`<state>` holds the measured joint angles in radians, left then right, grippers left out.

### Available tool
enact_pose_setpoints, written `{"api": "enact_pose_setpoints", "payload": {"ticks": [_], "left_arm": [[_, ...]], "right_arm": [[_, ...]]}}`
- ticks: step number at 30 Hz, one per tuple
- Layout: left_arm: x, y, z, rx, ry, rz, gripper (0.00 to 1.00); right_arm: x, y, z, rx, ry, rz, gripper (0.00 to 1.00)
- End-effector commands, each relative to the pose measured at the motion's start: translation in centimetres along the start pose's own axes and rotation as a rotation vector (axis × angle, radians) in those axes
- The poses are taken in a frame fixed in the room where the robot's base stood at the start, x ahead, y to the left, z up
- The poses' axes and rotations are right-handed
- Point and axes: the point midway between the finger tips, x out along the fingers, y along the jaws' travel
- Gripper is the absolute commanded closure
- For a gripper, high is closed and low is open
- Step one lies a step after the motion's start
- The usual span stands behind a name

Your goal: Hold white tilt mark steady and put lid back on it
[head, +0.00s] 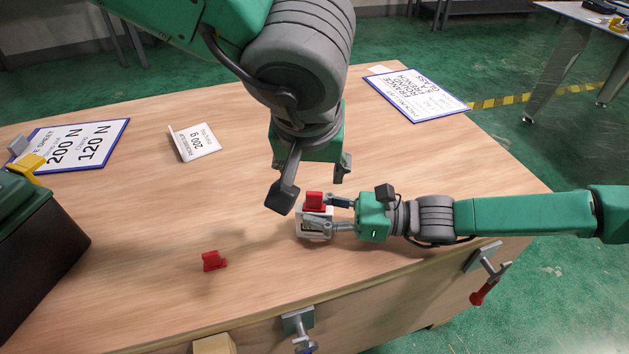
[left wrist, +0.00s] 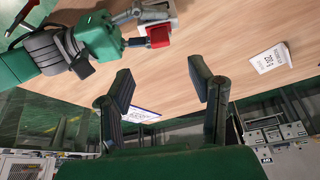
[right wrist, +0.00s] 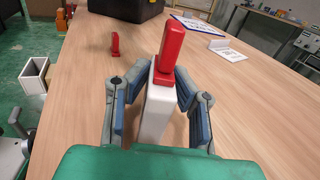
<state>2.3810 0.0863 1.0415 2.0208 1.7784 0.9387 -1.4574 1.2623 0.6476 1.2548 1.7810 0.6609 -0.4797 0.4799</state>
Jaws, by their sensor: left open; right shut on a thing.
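The white tilt mark (head: 318,234) is a small white block near the table's front edge, with a red piece (head: 314,200) on its top. My right gripper (head: 318,212) is shut on the block from its right side; the right wrist view shows a finger on each side of the white body (right wrist: 156,112). My left gripper (head: 315,182) is open and empty, above and slightly behind the block, apart from the red piece. Another small red piece (head: 214,261) stands on the table to the left. I cannot tell which red piece is the lid.
A dark bin (head: 40,260) stands at the left edge. A 200 g card (head: 195,142), a 200 N sheet (head: 80,147) and another sheet (head: 416,94) lie farther back. Clamps (head: 298,322) grip the front edge. The wooden table (head: 150,230) is otherwise largely clear.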

Motion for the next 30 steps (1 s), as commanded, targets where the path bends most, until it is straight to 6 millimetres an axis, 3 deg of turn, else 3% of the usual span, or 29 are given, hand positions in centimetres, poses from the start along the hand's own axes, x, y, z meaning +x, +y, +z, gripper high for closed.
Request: {"api": "enact_pose_setpoints", "payload": {"ticks": [6, 15, 16, 18, 30], "left_arm": [[-2.2, 0.0, 0.0, 0.000, -0.001, -0.001, 0.52], [-2.4, 0.0, 0.0, 0.001, -0.001, -0.001, 0.52], [-2.4, 0.0, 0.0, 0.001, -0.001, -0.001, 0.52], [-2.4, 0.0, 0.0, 0.000, -0.001, -0.001, 0.52], [-2.4, 0.0, 0.0, 0.000, -0.001, -0.001, 0.52]], "right_arm": [[0.0, 0.0, 0.0, 0.000, 0.000, 0.000, 1.00], [0.0, 0.0, 0.0, 0.000, 0.000, 0.000, 1.00], [0.0, 0.0, 0.0, 0.000, 0.000, 0.000, 0.78], [0.0, 0.0, 0.0, 0.000, 0.000, 0.000, 0.57], [-0.7, -0.1, 0.0, -0.001, 0.001, -0.002, 0.57]]}}
